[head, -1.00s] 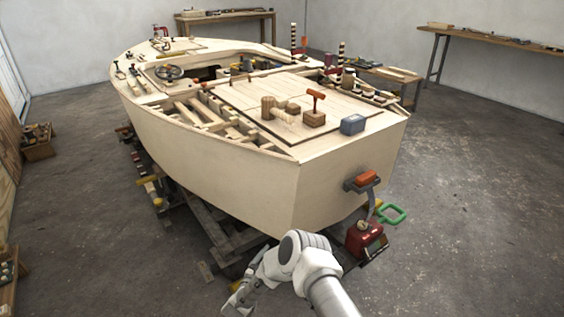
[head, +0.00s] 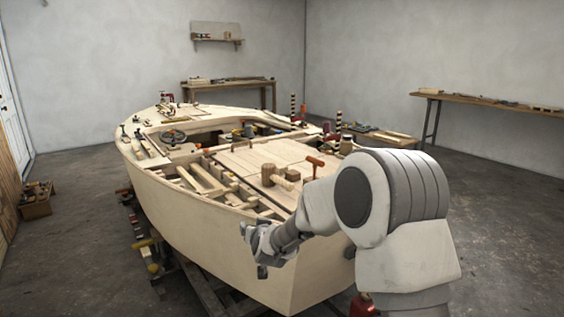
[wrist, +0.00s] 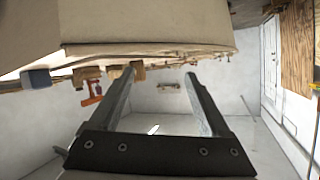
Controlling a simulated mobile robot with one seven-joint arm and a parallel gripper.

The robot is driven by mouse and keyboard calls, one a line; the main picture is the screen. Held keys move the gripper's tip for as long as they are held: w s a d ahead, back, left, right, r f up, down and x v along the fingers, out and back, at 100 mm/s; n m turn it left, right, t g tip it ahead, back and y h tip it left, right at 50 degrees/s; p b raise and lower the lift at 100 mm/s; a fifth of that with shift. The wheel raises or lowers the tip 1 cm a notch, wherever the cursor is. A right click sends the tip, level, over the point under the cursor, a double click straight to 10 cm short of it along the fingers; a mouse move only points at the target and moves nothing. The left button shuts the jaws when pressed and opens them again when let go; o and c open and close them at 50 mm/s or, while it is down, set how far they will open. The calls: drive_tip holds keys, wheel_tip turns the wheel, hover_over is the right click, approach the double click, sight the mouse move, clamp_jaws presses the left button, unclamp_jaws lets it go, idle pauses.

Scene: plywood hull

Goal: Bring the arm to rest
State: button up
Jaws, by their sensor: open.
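My arm (head: 385,205) is raised and bent in front of the hull's right side in the head view. My gripper (head: 258,252) is in front of the plywood hull (head: 190,220), near its near corner. In the wrist view my gripper (wrist: 155,85) has its two fingers spread apart with nothing between them. The hull (wrist: 150,30) fills the top of the wrist view and appears upside down. I cannot tell whether any part of my gripper touches the hull.
A workbench (head: 480,98) runs along the right wall, another (head: 228,85) stands at the back. A wooden box (head: 36,205) is on the left floor. Floor on the right is open.

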drive_tip(key=s+d+r+n+g, duration=0.1)
drive_tip(key=s+d+r+g, duration=0.1)
drive_tip(key=s+d+r, duration=0.5)
drive_tip(key=s+d+r+n+g, duration=0.1)
drive_tip(key=s+d+r, duration=0.25)
drive_tip(key=s, duration=0.55)
drive_tip(key=s+d+m+g+h, duration=0.15)
drive_tip(key=s+d, duration=0.25)
drive_tip(key=s, duration=0.5)
drive_tip(key=s+d+g+h, duration=0.1)
drive_tip(key=s+d+g, duration=0.15)
drive_tip(key=s, duration=0.65)
drive_tip(key=s+d+m+g+h, duration=0.1)
drive_tip(key=s+d, duration=0.3)
drive_tip(key=s, duration=0.4)
wheel_tip(320, 180, up, 20)
drive_tip(key=p, duration=2)
drive_tip(key=shift+r+p, duration=0.2)
drive_tip(key=shift+p, duration=0.1)
